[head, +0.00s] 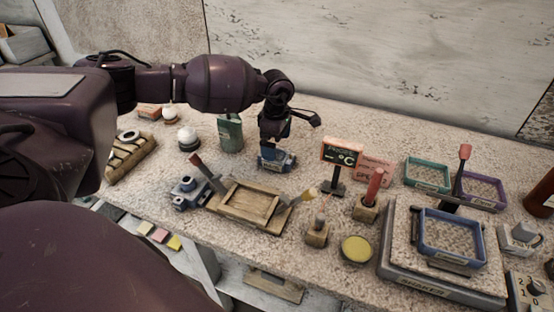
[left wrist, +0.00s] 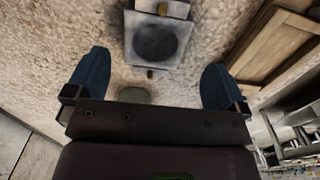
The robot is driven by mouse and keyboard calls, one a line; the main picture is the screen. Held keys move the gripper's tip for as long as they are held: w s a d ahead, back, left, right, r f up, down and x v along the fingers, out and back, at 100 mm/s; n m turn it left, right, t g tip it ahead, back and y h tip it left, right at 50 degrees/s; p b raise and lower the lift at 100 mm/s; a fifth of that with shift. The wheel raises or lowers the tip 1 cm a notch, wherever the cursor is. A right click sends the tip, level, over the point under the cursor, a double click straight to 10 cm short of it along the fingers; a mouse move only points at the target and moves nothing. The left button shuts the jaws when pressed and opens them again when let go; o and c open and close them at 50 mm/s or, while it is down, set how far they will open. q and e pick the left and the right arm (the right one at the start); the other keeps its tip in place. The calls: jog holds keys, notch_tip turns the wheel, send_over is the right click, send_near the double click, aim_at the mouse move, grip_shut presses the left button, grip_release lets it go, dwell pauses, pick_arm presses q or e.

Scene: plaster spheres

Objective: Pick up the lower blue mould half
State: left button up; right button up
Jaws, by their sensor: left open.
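A blue mould piece (head: 187,192) sits at the front left of the bench, beside a wooden tray. My left gripper (head: 275,160), with dark blue fingers, hangs behind the tray. In the left wrist view my gripper (left wrist: 156,78) is open with nothing between its fingers. A grey-blue mould half (left wrist: 158,42) with a dark round hollow and brass-coloured pegs lies beyond the fingertips, apart from them, and its top is cut off by the picture edge. My right gripper is not in view.
The wooden tray (head: 224,208) stands right of the mould piece and shows in the left wrist view (left wrist: 272,42). A green tin (head: 230,134) and a white sphere (head: 187,136) stand behind. A sign (head: 342,153), brushes and a shaker (head: 425,288) are on the right.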

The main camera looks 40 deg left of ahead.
pick_arm(q)
jog(key=f, duration=0.5)
jog(key=shift+w+a, duration=0.15)
jog(key=shift+w, duration=0.1)
jog(key=shift+c, duration=0.2)
jog(key=shift+r, duration=0.1)
jog(key=c, duration=1)
